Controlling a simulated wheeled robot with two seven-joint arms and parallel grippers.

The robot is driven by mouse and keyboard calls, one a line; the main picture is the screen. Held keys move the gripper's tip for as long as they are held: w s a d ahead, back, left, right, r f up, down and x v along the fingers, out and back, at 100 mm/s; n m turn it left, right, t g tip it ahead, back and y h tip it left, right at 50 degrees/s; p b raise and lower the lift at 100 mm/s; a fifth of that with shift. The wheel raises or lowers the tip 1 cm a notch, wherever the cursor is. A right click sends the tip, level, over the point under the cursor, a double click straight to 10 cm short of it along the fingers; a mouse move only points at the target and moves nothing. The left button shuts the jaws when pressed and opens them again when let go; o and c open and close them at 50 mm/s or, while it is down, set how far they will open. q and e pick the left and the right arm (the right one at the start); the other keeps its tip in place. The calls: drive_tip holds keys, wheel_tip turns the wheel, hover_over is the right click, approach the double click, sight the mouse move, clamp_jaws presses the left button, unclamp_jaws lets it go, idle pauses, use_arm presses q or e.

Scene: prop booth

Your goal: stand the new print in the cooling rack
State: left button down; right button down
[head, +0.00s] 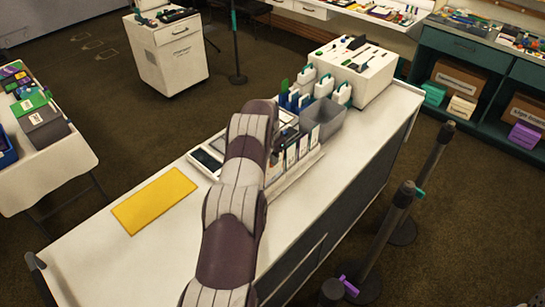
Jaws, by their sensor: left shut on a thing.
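The cooling rack (298,174) is a low white strip along the near side of the counter's middle. Several small white-edged prints (303,146) with dark pictures stand upright in a row there. My left arm reaches over the counter and covers the rack's left end. My left gripper (273,146) is beyond the forearm, mostly hidden, close to the rack's left end. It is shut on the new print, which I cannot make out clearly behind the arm. I cannot tell whether the print touches the rack. My right gripper is out of view.
A grey bin (327,115) and white bottles (323,87) stand just behind the rack. A white box (356,67) with small tools is at the counter's far end. A yellow mat (155,200) lies at left; the counter around it is clear. Dark posts (391,222) stand at right.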

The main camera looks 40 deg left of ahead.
use_arm(q)
drive_tip(key=shift+s+f+b, duration=0.1)
drive_tip(key=shift+f+b, duration=1.55)
drive_tip(key=shift+f, duration=0.5)
drive_tip(key=c, duration=1.2)
unclamp_jaws()
drive_tip(key=shift+o, duration=0.2)
drive_tip(key=r+p, duration=0.1)
drive_tip(key=r, duration=0.3)
drive_tip(key=s+r+p, duration=0.1)
drive_tip(key=r, duration=0.3)
drive_tip(key=r+p, duration=0.1)
drive_tip(key=r, duration=0.3)
drive_tip(key=shift+s+r, duration=0.35)
drive_tip(key=shift+r, duration=0.05)
drive_tip(key=shift+a+f, duration=0.1)
drive_tip(key=shift+w, duration=0.1)
